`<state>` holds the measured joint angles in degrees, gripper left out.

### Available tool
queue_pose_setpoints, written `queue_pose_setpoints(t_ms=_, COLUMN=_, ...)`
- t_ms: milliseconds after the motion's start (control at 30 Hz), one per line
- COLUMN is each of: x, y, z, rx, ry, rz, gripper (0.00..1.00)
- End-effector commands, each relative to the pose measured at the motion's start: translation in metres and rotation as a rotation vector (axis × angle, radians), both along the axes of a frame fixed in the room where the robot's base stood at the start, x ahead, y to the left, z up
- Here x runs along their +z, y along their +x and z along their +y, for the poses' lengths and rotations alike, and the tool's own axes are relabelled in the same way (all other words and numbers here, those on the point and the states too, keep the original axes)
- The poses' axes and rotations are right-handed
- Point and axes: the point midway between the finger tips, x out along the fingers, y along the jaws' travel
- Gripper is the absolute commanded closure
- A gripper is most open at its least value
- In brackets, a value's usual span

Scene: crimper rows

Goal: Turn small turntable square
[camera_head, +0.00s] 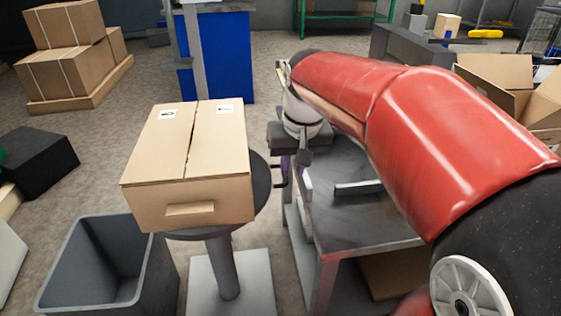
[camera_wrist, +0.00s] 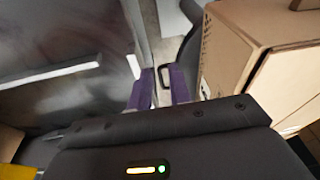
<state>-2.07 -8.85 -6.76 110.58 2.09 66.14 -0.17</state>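The small turntable (camera_head: 262,184) is a dark round disc on a grey post with a pale square base plate (camera_head: 255,290). A closed cardboard carton (camera_head: 215,140) sits on it, covering most of the disc; it also shows at the right of the wrist view (camera_wrist: 255,45). A dark looped handle (camera_head: 279,176) is at the disc's right side. My gripper (camera_wrist: 161,72) has purple fingers with a gap between them, nothing visibly held. In the wrist view the handle (camera_wrist: 185,78) appears close by the right finger; contact cannot be told. In the head view my arm partly hides the gripper.
A metal table (camera_head: 365,225) stands right of the turntable, close under my arm. A grey open bin (camera_head: 75,265) is at the front left. A blue cabinet (camera_head: 225,60) stands behind. Stacked cartons (camera_head: 70,70) are at the far left. Floor between them is clear.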

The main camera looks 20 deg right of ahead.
Motion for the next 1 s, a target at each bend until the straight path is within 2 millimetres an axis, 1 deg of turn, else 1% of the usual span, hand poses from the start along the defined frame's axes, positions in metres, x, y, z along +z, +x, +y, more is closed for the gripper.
queue_pose_setpoints(t_ms=33, x=-0.001, y=0.023, z=-0.004, rx=-0.009, ry=-0.001, rz=0.038, gripper=0.80)
queue_pose_setpoints(t_ms=100, x=-0.003, y=0.050, z=-0.009, rx=-0.022, ry=-0.003, rz=0.083, gripper=0.80)
queue_pose_setpoints(t_ms=200, x=-0.011, y=0.082, z=-0.015, rx=-0.036, ry=-0.011, rz=0.140, gripper=0.80)
queue_pose_setpoints(t_ms=300, x=-0.019, y=0.105, z=-0.019, rx=-0.046, ry=-0.020, rz=0.180, gripper=0.80)
queue_pose_setpoints(t_ms=400, x=-0.026, y=0.118, z=-0.021, rx=-0.052, ry=-0.026, rz=0.205, gripper=0.80)
queue_pose_setpoints(t_ms=567, x=-0.035, y=0.124, z=-0.022, rx=-0.054, ry=-0.029, rz=0.218, gripper=0.80)
queue_pose_setpoints(t_ms=667, x=-0.048, y=0.124, z=-0.022, rx=-0.054, ry=-0.029, rz=0.219, gripper=0.80)
queue_pose_setpoints(t_ms=900, x=-0.087, y=0.123, z=-0.021, rx=-0.054, ry=-0.028, rz=0.218, gripper=0.80)
queue_pose_setpoints(t_ms=1000, x=-0.098, y=0.124, z=-0.022, rx=-0.054, ry=-0.028, rz=0.217, gripper=0.80)
